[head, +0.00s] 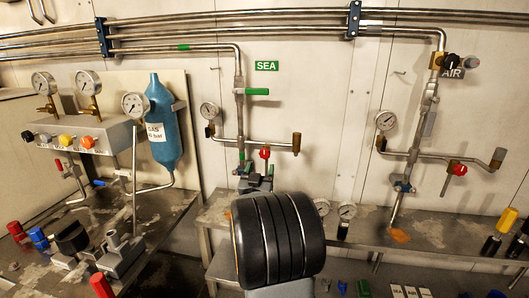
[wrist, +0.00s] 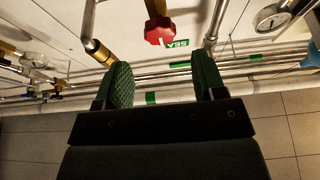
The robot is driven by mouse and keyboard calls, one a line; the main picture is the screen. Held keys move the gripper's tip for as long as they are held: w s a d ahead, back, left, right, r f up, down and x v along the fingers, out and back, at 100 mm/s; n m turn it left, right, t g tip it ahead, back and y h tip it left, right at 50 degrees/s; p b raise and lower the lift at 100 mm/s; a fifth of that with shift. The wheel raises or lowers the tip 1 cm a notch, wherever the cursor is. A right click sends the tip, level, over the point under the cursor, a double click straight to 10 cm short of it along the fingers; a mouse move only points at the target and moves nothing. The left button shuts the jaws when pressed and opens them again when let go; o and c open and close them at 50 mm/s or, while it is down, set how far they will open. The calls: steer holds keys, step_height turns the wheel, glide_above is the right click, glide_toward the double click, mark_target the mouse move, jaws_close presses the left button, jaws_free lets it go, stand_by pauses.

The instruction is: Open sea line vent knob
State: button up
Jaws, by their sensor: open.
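The sea line runs down the wall beside a green SEA sign (head: 266,66). A red knob (head: 264,152) sits on its lower horizontal branch, which I take as the vent knob. In the wrist view the red knob (wrist: 160,30) hangs from a brass stem, beyond the fingertips and roughly between them in the picture. My gripper (wrist: 163,75) is open, with a green pad on each finger and nothing between them. In the head view my black arm link hides most of the gripper, which is just below the red knob. No contact with the knob shows.
A gauge (head: 209,111) and a brass-ended pipe stub (head: 296,143) flank the knob. A green-handled valve (head: 257,91) is above. A blue gas bottle (head: 164,125) stands left, and the air line with another red knob (head: 460,170) is right. A metal bench (head: 440,232) runs below.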

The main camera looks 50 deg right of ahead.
mark_target(264, 154)
steer(key=p+x, duration=0.1)
steer(key=x, duration=0.6)
steer(key=shift+w+d+r, duration=0.1)
steer(key=shift+w+d, duration=0.1)
steer(key=shift+d, duration=0.1)
